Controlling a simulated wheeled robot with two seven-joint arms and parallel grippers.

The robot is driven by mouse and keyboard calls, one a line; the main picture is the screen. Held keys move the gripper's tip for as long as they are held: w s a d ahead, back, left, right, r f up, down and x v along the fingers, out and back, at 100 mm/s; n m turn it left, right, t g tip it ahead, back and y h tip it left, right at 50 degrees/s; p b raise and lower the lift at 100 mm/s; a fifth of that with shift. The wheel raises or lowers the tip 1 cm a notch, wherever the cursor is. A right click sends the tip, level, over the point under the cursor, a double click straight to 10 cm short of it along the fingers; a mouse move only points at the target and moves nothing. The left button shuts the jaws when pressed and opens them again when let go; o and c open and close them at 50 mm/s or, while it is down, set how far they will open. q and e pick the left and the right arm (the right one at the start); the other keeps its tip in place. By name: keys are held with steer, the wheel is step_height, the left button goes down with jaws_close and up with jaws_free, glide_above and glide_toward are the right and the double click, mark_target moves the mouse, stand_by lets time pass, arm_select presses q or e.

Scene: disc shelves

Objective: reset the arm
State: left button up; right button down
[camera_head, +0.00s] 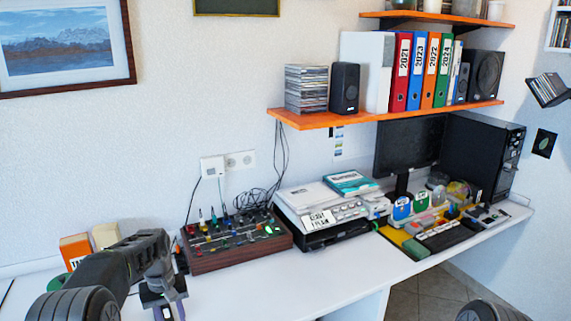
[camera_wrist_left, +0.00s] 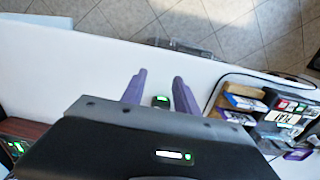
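My left arm comes in from the left in the head view. Its gripper (camera_head: 170,310) points down over the white desk (camera_head: 345,270), in front of and to the left of the mixer box (camera_head: 236,240). In the left wrist view the two purple fingers (camera_wrist_left: 160,76) are apart, with nothing held between them. A small dark thing with a green face (camera_wrist_left: 161,101) shows between the finger bases; I cannot tell what it is. My right gripper is not in view; only a dark rounded part of my arm shows at the lower right edge.
A printer-like device (camera_head: 322,211) stands right of the mixer box. Orange and cream boxes (camera_head: 75,250) are beyond my left arm. An orange shelf (camera_head: 390,114) with binders and a speaker (camera_head: 345,88) hangs above. A monitor (camera_head: 408,145) and a computer tower (camera_head: 482,155) stand at right. The front desk strip is clear.

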arm_select(q)
steer(key=s+d+f+m+h, duration=0.1)
steer(key=s+d+f, duration=0.5)
steer(key=f, duration=0.4)
steer(key=s+d+f+m+h, duration=0.1)
steer(key=s+d+f, duration=0.5)
steer(key=f, duration=0.4)
steer(key=s+d+f, duration=0.1)
steer(key=s+d, duration=0.2)
steer(key=s, duration=0.4)
steer(key=s+d+f+h, duration=0.1)
steer(key=s+d, duration=0.2)
steer(key=s, duration=0.5)
steer(key=s+d+f+m+h, duration=0.1)
steer(key=s+d, duration=0.3)
steer(key=s, duration=0.3)
steer(key=shift+s+f+t, duration=0.2)
steer(key=shift+f+t, duration=0.1)
steer(key=shift+f, duration=0.05)
